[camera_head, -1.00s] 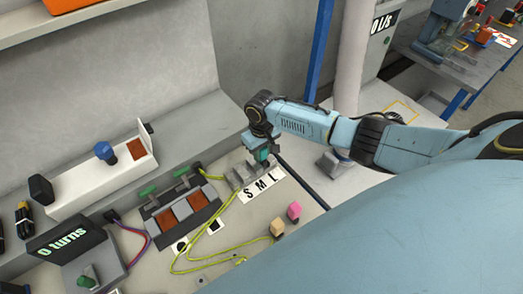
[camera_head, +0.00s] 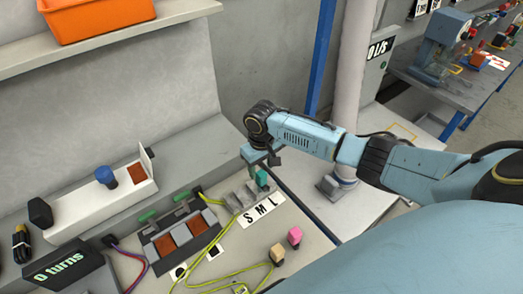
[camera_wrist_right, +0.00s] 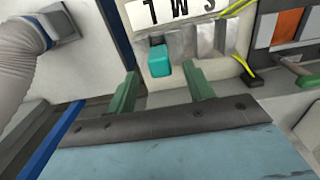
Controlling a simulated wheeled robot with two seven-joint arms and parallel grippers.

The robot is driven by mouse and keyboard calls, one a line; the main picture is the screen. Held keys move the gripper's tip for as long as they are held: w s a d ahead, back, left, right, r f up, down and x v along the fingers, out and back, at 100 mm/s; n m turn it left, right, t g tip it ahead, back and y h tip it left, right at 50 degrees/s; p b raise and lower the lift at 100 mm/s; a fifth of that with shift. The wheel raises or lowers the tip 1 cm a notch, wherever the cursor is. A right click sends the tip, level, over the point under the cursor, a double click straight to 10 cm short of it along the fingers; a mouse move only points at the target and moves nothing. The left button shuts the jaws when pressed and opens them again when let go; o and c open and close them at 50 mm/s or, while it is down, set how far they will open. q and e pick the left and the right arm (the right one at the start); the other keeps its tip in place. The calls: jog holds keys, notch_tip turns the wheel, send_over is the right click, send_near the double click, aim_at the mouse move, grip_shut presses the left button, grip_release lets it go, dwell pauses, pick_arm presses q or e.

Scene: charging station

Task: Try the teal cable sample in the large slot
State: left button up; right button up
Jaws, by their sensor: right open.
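The teal cable sample (camera_head: 262,179) stands at the L end of the grey slot block (camera_head: 240,198), by the white S M L label (camera_head: 259,210). In the right wrist view the teal sample (camera_wrist_right: 160,60) sits at the slot beside the letter L; its lower part is hidden, so its depth cannot be told. My right gripper (camera_head: 262,157) is open just above the sample. In the right wrist view, the green fingers of this gripper (camera_wrist_right: 160,70) are spread, with the sample beyond and between their tips, apart from both. My left gripper is not in view.
A yellow cable (camera_head: 213,235) runs left of the slot block. A panel with brown pads (camera_head: 183,237) stands left of it. Beige (camera_head: 277,253) and pink (camera_head: 295,236) blocks lie in front. A blue post (camera_head: 320,60) and pale column (camera_head: 352,80) rise behind my right arm.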

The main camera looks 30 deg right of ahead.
notch_tip(320, 180, up, 8)
jog(key=shift+s+f, duration=0.1)
dwell(0.9)
